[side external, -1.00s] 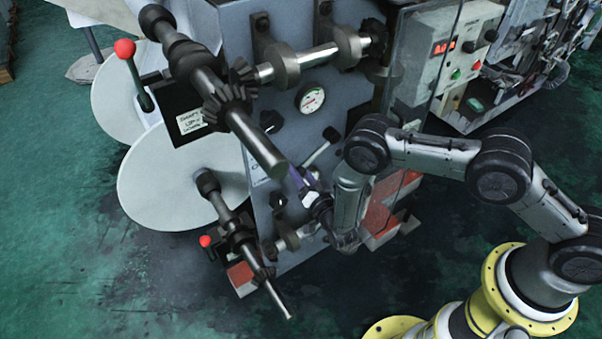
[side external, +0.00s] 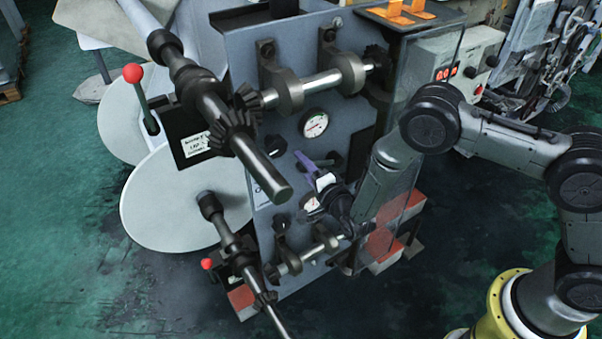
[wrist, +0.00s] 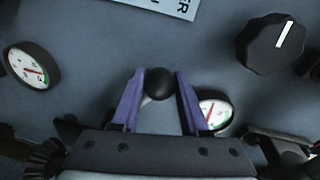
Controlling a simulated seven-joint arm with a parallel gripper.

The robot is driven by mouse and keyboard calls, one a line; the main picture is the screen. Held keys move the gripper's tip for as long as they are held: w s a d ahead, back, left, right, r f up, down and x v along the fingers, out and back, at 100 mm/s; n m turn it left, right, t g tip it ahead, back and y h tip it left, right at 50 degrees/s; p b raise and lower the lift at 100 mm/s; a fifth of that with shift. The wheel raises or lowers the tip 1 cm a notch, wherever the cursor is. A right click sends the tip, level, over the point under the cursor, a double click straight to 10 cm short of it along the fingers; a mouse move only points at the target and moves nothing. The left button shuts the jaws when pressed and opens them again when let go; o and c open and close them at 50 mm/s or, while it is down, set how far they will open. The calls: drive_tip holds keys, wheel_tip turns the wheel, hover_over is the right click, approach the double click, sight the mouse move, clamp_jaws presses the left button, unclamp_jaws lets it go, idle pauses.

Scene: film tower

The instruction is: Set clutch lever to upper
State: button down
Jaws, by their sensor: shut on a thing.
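A lever with a black ball knob (wrist: 160,84) stands out from the grey machine panel (wrist: 95,45). I take it for the clutch lever. My gripper (wrist: 159,78) has its two purple fingers on either side of this knob and is shut on it. In the side external view my gripper (side external: 312,167) is at the lower front panel, below the round gauge. There the knob is mostly hidden by the fingers, and the lever's exact tilt cannot be told. Part of a white label (wrist: 172,6) shows above the knob in the wrist view; its full text is cut off.
A black rotary knob (wrist: 270,43) and two small gauges (wrist: 30,66) (wrist: 214,111) lie around the gripper. A thick shaft (side external: 232,132) juts out to the left, and a lower shaft (side external: 315,250) runs beneath. Two red-ball levers (side external: 132,73) (side external: 207,264) are at the left.

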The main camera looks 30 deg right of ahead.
drive_tip(key=shift+d+r+m, duration=0.3)
drive_tip(key=shift+r+m, duration=0.1)
drive_tip(key=shift+r, duration=0.2)
drive_tip(key=shift+c, duration=2.1)
unclamp_jaws()
drive_tip(key=shift+s, duration=0.1)
drive_tip(key=s+r, duration=0.1)
drive_tip(key=s, duration=1.2)
drive_tip(key=shift+s+a+r, duration=0.2)
drive_tip(key=shift+s+a, duration=0.1)
drive_tip(key=shift+a, duration=0.1)
